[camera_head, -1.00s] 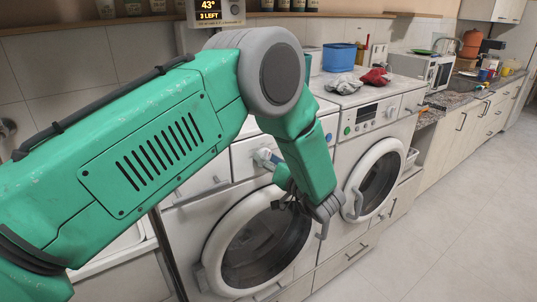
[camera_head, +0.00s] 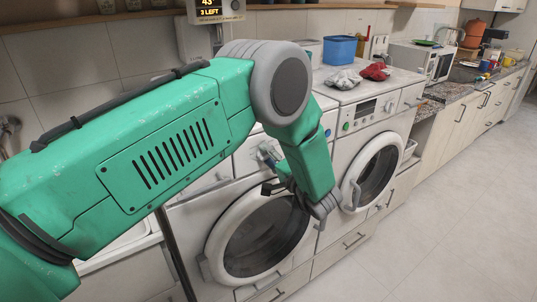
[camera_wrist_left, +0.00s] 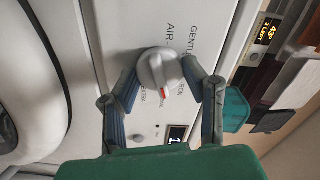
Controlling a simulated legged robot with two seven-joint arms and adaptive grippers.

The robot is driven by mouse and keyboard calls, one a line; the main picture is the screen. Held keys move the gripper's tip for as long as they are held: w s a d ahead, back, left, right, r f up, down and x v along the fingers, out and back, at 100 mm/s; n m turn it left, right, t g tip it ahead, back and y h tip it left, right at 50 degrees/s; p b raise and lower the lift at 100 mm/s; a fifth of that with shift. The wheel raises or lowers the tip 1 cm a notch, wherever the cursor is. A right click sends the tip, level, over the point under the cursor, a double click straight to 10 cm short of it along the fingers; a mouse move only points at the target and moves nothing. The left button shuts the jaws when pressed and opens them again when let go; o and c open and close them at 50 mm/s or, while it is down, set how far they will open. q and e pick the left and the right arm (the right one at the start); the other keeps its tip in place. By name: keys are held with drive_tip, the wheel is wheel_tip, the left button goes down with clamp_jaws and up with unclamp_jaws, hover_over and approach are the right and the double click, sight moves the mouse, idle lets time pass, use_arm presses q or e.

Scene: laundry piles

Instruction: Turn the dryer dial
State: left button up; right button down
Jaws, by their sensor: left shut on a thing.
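The dryer dial is a round light-grey knob (camera_wrist_left: 158,68) with a red mark, on the white front panel beside printed words including "AIR". In the wrist view my left gripper (camera_wrist_left: 158,84) has one finger on each side of the dial and is shut on it. The red mark points toward the bottom of that picture. In the head view the dial (camera_head: 267,152) shows on the left machine's panel, beside my green forearm. My left gripper (camera_head: 274,172) is there, partly hidden by the forearm. My right gripper is not in view.
The left machine's round door (camera_head: 222,232) is below the dial. A second white machine (camera_head: 343,165) stands to the right, with a grey cloth (camera_head: 342,79) and a red cloth (camera_head: 375,71) on top. A small display (camera_head: 209,12) hangs above. Floor at right is clear.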

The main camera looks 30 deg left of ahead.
use_arm(q)
drive_tip(key=shift+w+r+m, duration=0.1)
drive_tip(key=shift+w+m, duration=0.05)
drive_tip(key=shift+m, duration=0.35)
drive_tip(key=o, duration=1.1)
drive_tip(key=shift+w+d, duration=0.1)
drive_tip(key=shift+o, duration=0.2)
drive_tip(key=shift+w+f, duration=0.1)
drive_tip(key=shift+f, duration=0.1)
